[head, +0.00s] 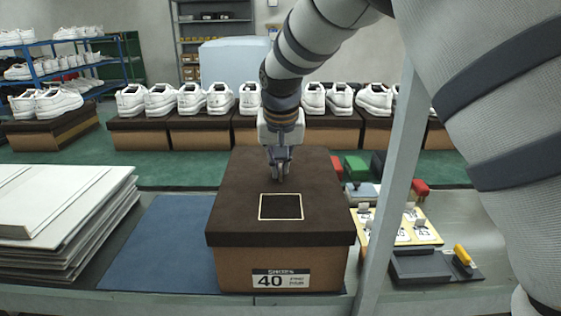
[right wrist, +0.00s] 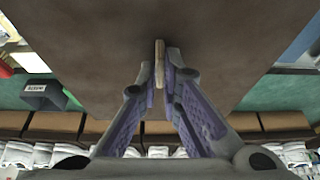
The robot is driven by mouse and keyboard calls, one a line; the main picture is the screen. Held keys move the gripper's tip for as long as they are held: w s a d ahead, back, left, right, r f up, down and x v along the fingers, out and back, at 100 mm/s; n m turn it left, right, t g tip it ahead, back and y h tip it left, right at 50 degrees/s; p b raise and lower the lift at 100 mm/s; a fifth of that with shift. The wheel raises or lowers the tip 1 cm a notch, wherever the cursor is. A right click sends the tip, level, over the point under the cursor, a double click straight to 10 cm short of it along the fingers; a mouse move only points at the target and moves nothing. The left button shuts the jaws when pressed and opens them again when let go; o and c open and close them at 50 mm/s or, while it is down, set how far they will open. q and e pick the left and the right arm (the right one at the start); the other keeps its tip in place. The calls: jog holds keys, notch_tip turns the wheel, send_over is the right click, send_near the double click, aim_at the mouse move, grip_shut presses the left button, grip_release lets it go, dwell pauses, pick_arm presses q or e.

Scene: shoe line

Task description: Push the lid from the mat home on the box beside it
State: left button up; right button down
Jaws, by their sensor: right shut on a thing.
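The dark brown lid (head: 240,190) lies over the brown box (head: 235,268), whose front label reads 40. The lid's front edge looks level and its rim overhangs the box front; whether it is fully down at the back I cannot tell. The blue mat (head: 160,245) is bare to the left of the box. My right gripper (head: 280,172) points down at the lid's top, behind its pale square outline. In the right wrist view its fingertips (right wrist: 160,75) are shut on a thin tan tab (right wrist: 159,60) against the lid (right wrist: 100,50). My left gripper is not in view.
Stacked white boards (head: 65,215) stand left of the mat. Numbered cards on a tan board (head: 425,233) and a dark tray (head: 420,265) lie at right. A grey post (head: 390,180) rises right of the box. White shoes on boxes (head: 200,130) line the back.

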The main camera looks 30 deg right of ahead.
jog(key=shift+f, duration=1.5)
jog(key=c, duration=1.7)
grip_release()
